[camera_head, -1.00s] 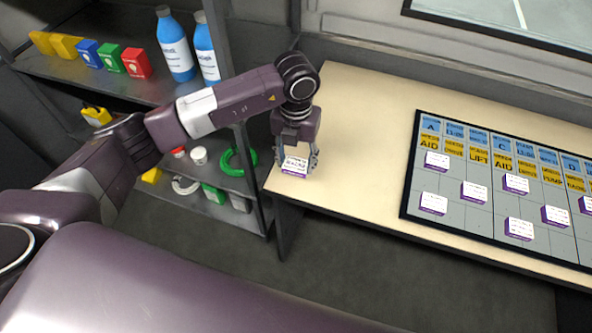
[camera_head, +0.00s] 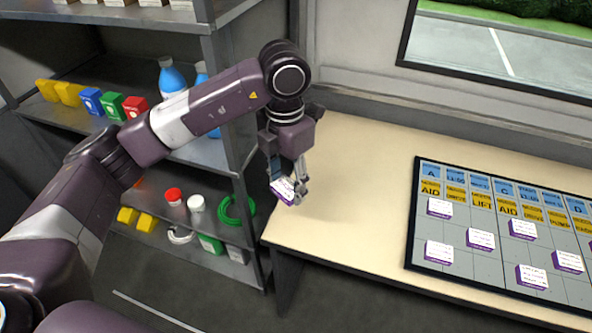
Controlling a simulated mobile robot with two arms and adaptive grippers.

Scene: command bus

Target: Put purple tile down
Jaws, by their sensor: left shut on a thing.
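A purple tile with a white printed top (camera_head: 284,190) is held in my left gripper (camera_head: 286,180). The gripper points down and is shut on the tile, which is tilted. The tile is over the left end of the pale table (camera_head: 340,215); I cannot tell whether its lower edge touches the surface. A dark-framed board (camera_head: 455,268) lies on the table at the right. It has blue and yellow label tiles in its top rows and several purple tiles with white tops below. My right gripper does not show.
The table between my left gripper and the board is clear. A window (camera_head: 500,50) is behind the table.

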